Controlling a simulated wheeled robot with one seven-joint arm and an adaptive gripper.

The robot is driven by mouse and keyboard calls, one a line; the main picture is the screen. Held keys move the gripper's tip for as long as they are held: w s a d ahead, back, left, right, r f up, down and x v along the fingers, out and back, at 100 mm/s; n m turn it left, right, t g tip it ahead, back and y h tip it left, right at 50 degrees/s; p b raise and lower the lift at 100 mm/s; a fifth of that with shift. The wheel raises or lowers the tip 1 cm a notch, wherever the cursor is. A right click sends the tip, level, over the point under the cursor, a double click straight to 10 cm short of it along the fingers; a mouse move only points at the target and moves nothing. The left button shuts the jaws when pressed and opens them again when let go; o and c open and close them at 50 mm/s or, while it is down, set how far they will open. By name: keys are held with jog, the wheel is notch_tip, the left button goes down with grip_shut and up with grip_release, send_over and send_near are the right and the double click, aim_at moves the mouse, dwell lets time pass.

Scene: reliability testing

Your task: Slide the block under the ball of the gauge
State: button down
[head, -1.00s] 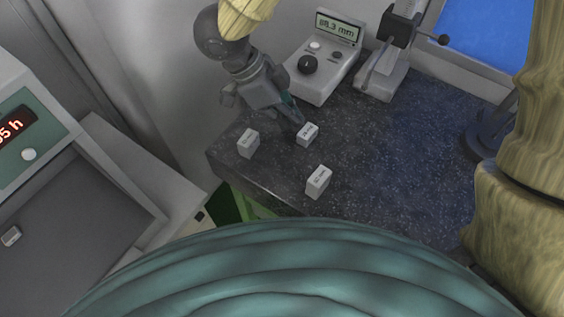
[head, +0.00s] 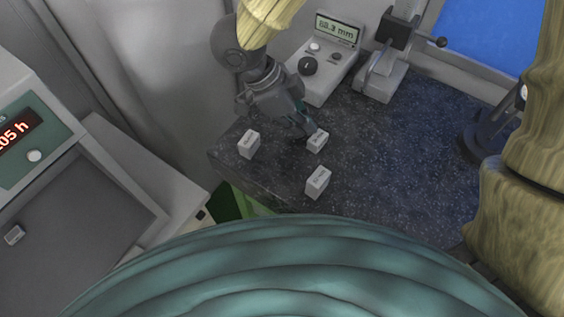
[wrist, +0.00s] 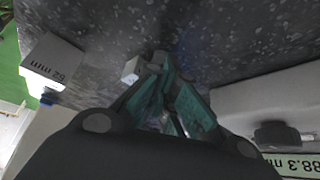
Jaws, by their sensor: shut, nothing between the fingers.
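My gripper (head: 308,132) is shut and empty, low over the dark speckled bench. Its fingertips are right beside a small pale block (head: 318,142); contact cannot be told for sure. In the wrist view this block (wrist: 131,70) is just left of the fingertips (wrist: 160,60). Two more pale blocks stand apart, one at left (head: 249,144) and one nearer (head: 317,182). The left one reads 52 mm in the wrist view (wrist: 54,60). The gauge stand (head: 385,72) is at the back, beside its readout box (head: 325,62) reading about 88.3 mm. I cannot make out its ball.
The dark bench (head: 400,150) is clear between the blocks and its right part. A dark round-based stand (head: 485,140) is at the right. A grey tray machine (head: 70,220) with a small block (head: 14,235) is at the left. A wall rises behind.

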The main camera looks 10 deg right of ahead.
aim_at(318, 137)
jog(key=shift+s+d+p, duration=0.5)
jog(key=shift+s+d, duration=0.7)
jog(key=shift+s, duration=0.05)
jog(key=r+p, duration=0.1)
jog(key=w+a+r+p, duration=0.1)
jog(key=p, duration=0.1)
jog(key=r+p, duration=0.2)
jog(key=shift+w+a, duration=0.2)
jog(key=shift+w, duration=0.05)
dwell(0.4)
